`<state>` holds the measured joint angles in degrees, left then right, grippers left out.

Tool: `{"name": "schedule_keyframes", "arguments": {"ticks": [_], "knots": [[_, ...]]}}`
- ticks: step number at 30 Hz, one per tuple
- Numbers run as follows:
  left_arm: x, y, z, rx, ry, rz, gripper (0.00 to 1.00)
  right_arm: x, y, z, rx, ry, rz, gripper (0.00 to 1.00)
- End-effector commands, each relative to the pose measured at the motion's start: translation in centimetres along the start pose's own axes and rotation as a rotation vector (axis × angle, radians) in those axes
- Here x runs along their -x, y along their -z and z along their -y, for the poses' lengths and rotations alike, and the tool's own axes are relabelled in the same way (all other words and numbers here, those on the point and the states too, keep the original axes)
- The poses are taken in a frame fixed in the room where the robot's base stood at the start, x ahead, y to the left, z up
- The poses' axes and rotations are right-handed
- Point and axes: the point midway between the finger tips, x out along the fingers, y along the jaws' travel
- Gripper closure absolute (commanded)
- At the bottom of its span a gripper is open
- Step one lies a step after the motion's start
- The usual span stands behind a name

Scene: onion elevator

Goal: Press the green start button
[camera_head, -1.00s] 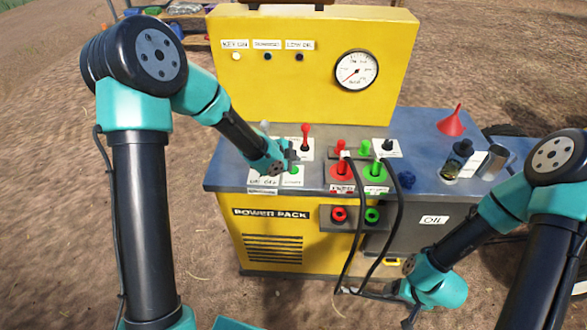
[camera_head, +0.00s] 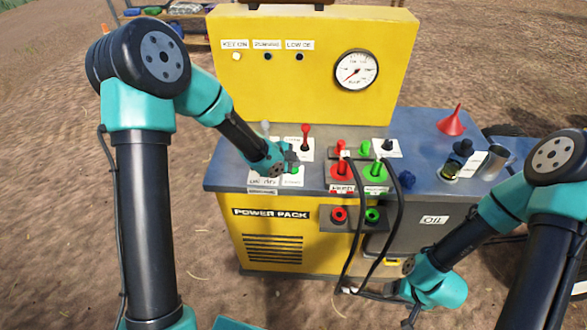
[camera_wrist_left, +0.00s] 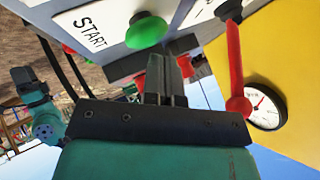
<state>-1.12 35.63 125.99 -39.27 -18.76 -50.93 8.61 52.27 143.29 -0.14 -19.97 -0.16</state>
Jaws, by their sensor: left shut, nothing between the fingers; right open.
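The green start button (camera_wrist_left: 146,30) shows in the left wrist view as a rounded green knob on a white plate with a START label (camera_wrist_left: 88,26). In the head view, a small part of the green button (camera_head: 295,170) shows beside my left gripper. My left gripper (camera_head: 292,158) is shut and empty, at the button on the top of the power pack. In the left wrist view its closed fingers (camera_wrist_left: 166,72) lie close to the green knob; I cannot tell whether they touch it. My right gripper (camera_head: 404,296) is low at the front right, away from the button.
A red-handled lever (camera_head: 305,133) stands just behind my left gripper. Red (camera_head: 341,169) and green (camera_head: 376,170) cable plugs with black cables are to the right. A gauge (camera_head: 356,70) is on the yellow back panel. A red funnel (camera_head: 452,121) and a metal cup (camera_head: 493,161) stand further right.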

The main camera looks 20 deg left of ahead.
Motion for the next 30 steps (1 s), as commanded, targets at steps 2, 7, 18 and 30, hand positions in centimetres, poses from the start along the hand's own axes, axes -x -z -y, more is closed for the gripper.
{"name": "schedule_keyframes", "arguments": {"ticks": [2, 7, 18, 30], "knots": [[-0.01, -0.01, -0.01, 0.000, 0.000, 0.000, 1.00, 0.00, 0.00, 0.00, 0.000, 0.000, 0.000, 0.20], [-0.12, -0.08, -0.09, 0.001, 0.000, 0.000, 1.00, 0.00, 0.00, 0.00, 0.000, 0.000, 0.000, 0.20], [-0.37, -0.26, -0.26, 0.001, 0.000, 0.000, 1.00, 0.00, 0.00, 0.00, 0.000, 0.000, 0.000, 0.20], [-0.62, -0.45, -0.44, 0.000, 0.000, 0.000, 1.00, 0.00, 0.00, 0.00, 0.000, 0.000, 0.000, 0.20]]}}
